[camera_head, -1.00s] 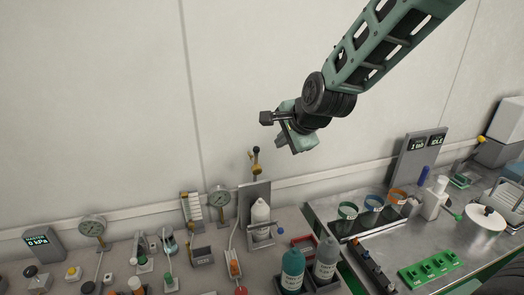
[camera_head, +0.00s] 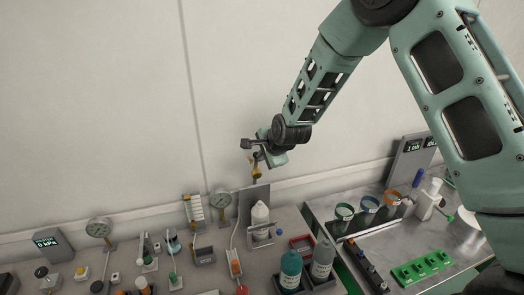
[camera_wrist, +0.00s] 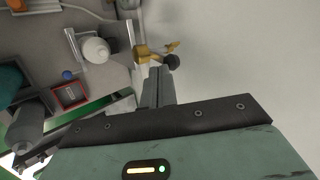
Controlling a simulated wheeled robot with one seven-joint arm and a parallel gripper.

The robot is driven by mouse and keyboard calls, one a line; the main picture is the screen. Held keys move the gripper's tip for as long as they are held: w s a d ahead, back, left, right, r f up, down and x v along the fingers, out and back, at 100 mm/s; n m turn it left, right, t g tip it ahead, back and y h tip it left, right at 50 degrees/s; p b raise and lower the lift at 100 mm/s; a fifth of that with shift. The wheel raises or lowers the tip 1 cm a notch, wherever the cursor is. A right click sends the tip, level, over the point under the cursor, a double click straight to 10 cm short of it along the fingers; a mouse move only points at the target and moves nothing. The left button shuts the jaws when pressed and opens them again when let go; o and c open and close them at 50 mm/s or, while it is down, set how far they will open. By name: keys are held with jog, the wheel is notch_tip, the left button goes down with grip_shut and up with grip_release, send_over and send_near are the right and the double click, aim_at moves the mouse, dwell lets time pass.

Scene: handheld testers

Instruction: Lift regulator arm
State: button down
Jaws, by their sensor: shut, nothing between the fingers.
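The regulator arm (camera_head: 255,169) is a small yellow lever piece with a dark knob, standing at the top of a grey upright plate by the wall. In the wrist view the yellow part (camera_wrist: 144,53) and its black knob (camera_wrist: 172,62) show just beyond my fingertips. My gripper (camera_wrist: 158,74) is shut and empty, its grey fingers close beside the yellow part and knob. Whether they touch cannot be told. In the head view my gripper (camera_head: 263,156) is at the knob's height and partly overlaps it.
A white bottle (camera_head: 260,214) stands in front of the upright plate. Teal (camera_head: 290,269) and grey (camera_head: 322,260) bottles stand in front. The wall behind is bare.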

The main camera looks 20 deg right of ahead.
jog(key=shift+w, duration=0.2)
jog(key=w, duration=0.1)
jog(key=w+b, duration=0.2)
jog(key=shift+r, duration=0.25)
jog(key=shift+w+r, duration=0.15)
jog(key=shift+r, duration=0.05)
